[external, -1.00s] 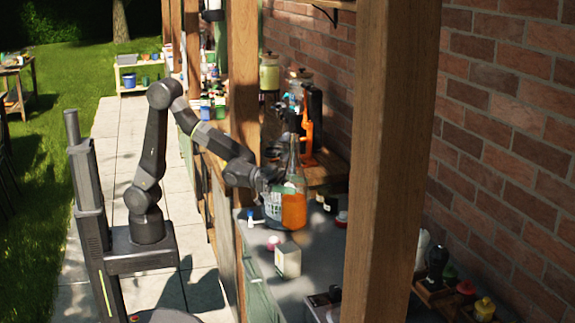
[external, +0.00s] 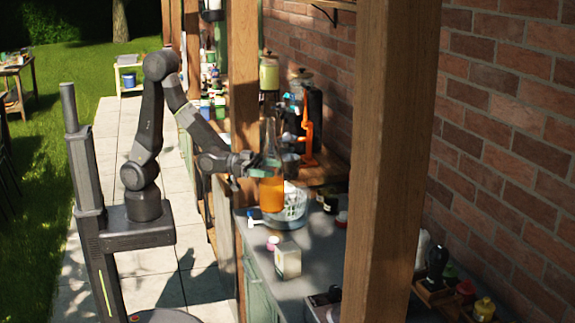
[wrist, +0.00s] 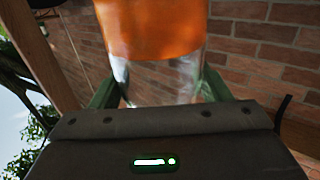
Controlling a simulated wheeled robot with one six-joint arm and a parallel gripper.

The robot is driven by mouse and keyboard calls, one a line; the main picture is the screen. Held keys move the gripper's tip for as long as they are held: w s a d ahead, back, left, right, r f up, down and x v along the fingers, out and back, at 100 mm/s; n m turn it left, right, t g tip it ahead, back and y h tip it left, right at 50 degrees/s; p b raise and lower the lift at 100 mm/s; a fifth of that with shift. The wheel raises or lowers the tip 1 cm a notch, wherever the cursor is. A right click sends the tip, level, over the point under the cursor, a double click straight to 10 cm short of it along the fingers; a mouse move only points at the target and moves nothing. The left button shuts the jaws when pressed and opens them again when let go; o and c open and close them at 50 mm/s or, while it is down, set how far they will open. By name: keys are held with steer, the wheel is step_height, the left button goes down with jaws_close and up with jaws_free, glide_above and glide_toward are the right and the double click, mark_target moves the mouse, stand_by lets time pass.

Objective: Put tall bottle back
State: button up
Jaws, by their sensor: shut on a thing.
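The tall bottle (external: 271,190) is clear glass with a long neck and orange liquid in its lower part. My gripper (external: 257,172) is shut on it and holds it nearly upright, in front of a white basket-like container (external: 293,206) on the counter. In the external view the bottle's lower end overlaps that container, so I cannot tell how far above the counter it is. In the wrist view the bottle (wrist: 152,28) fills the top middle, between the green fingers (wrist: 160,88). Its neck is out of that view.
The grey counter (external: 318,240) holds a small cream box (external: 288,260), a pink-lidded item (external: 273,243) and dark jars (external: 327,200). An orange press (external: 308,140) stands behind. A thick wooden post (external: 385,160) rises at the front right, and another (external: 243,80) stands near my arm.

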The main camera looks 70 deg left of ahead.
steer(key=w+d+f+n+t+y+b, duration=0.35)
steer(key=w+f+y+b, duration=0.35)
steer(key=w+b, duration=0.6)
step_height(320, 180, down, 11)
steer(key=h, duration=0.1)
steer(key=shift+w+d+r+n+p, duration=0.15)
steer(key=shift+w+n+p, duration=0.15)
steer(key=shift+n, duration=0.05)
steer(key=shift+g, duration=0.25)
steer(key=o, duration=1.4)
steer(key=shift+f, duration=0.2)
steer(key=o, duration=0.3)
